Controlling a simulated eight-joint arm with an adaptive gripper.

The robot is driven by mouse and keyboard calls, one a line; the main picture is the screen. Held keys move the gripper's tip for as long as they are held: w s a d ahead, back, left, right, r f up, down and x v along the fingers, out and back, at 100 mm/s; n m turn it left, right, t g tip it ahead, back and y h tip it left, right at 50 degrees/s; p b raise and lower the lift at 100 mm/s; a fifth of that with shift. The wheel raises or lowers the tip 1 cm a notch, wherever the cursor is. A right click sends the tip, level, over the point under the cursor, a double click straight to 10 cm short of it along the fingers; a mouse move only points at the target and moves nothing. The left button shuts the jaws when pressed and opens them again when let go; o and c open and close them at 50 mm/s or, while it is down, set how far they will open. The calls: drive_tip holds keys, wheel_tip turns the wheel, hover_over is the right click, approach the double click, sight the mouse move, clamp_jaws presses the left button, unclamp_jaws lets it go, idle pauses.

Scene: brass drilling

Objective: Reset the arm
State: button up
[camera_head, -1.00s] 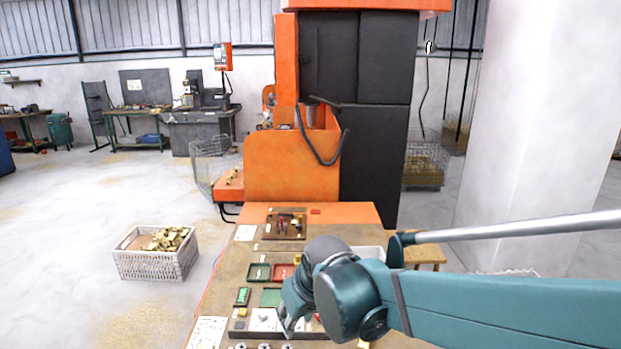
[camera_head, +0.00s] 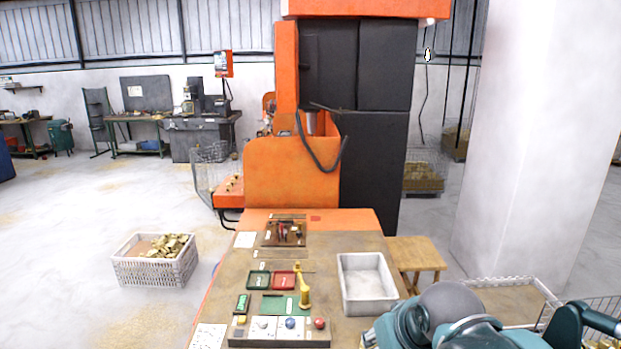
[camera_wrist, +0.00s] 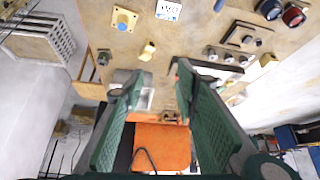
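My gripper (camera_wrist: 157,76) shows in the wrist view as two green padded fingers, held well apart with nothing between them. It is open, and the worktable and orange machine show beyond it. In the head view my teal arm is folded at the lower right corner, right of the worktable (camera_head: 345,240). My fingers are not visible in that view.
A grey bin (camera_head: 348,300) stands at the table's right. A brass-coloured upright part (camera_head: 305,292), a green tray (camera_head: 258,280), a red tray (camera_head: 284,281) and a button panel (camera_head: 262,328) lie left of it. The orange drilling machine (camera_head: 290,170) stands behind.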

drive_tip(key=s+d+m+h, duration=0.1)
drive_tip(key=s+d+m, duration=0.1)
drive_tip(key=s+d, duration=0.3)
drive_tip(key=shift+s+d+f+t, duration=0.3)
drive_tip(key=shift+s+d+t, duration=0.1)
drive_tip(key=shift+d, duration=0.35)
drive_tip(key=shift+o, duration=0.7)
drive_tip(key=shift+r, duration=0.1)
idle(2.0)
